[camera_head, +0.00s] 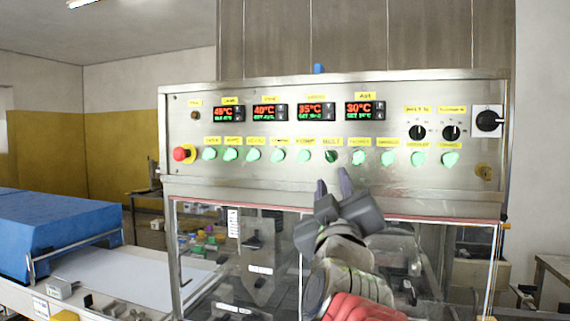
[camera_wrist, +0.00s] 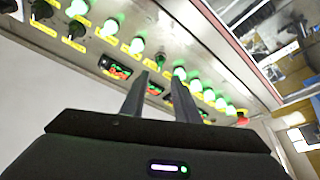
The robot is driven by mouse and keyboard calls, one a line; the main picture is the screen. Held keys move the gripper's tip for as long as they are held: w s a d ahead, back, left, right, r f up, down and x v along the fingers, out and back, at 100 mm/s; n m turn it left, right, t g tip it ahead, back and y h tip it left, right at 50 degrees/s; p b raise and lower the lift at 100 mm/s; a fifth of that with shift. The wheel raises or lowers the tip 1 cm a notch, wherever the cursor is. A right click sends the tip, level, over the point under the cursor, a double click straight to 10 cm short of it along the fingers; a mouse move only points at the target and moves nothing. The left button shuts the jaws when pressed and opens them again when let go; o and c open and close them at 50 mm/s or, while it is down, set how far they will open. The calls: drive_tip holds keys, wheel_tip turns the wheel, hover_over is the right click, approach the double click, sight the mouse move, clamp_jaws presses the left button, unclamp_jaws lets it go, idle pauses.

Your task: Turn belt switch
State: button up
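A row of green switches (camera_head: 278,155) with yellow labels runs across the steel control panel (camera_head: 260,185); the row also crosses the wrist view (camera_wrist: 136,45). One switch near the middle (camera_head: 331,156) looks darker and turned differently from its neighbours. Its small label (camera_head: 331,142) may read belt, but I cannot read it surely. My gripper (camera_head: 333,184) is just below that switch in the head view, fingers pointing up toward the panel. In the wrist view its two fingers (camera_wrist: 161,76) stand apart with nothing between them. I cannot tell whether they touch any switch.
Several temperature displays (camera_head: 317,111) sit above the row. A red emergency button (camera_head: 180,154) is at the left end. Black dials (camera_head: 451,132) and a rotary main switch (camera_head: 488,120) are at the right. Clear panes (camera_head: 240,255) lie below; a blue cover (camera_head: 55,235) stands left.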

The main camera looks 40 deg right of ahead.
sight(331, 159)
drive_tip(key=shift+x, duration=4.95)
clamp_jaws()
